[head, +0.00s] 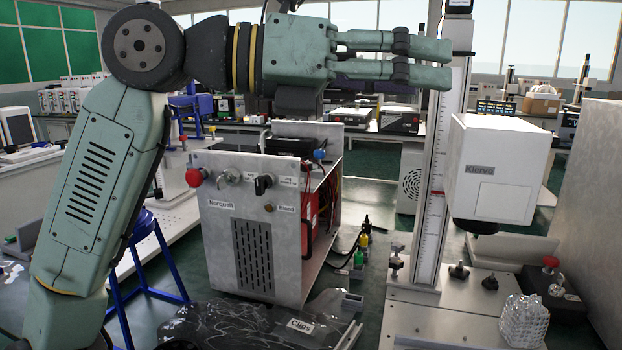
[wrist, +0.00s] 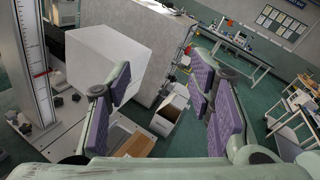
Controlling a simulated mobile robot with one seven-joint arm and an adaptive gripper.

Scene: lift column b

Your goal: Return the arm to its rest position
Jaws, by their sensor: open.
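My arm (head: 95,190) rises from the lower left of the head view, bends at a dark round joint near the top, and runs level to the right. My gripper (head: 438,62) is at its end, high up and pointing right, with its fingertips overlapping the upright scaled column (head: 432,200) in the picture. In the wrist view, my gripper (wrist: 160,90) has its purple-padded fingers spread wide apart with nothing held between them. I cannot tell how far the fingertips are from the column.
A grey metal control box (head: 252,225) stands below my gripper. A white instrument head (head: 497,168) is on the column's right side. A grey panel (head: 590,200) stands at far right. A clear faceted object (head: 523,320) and black crumpled bag (head: 245,325) are in front.

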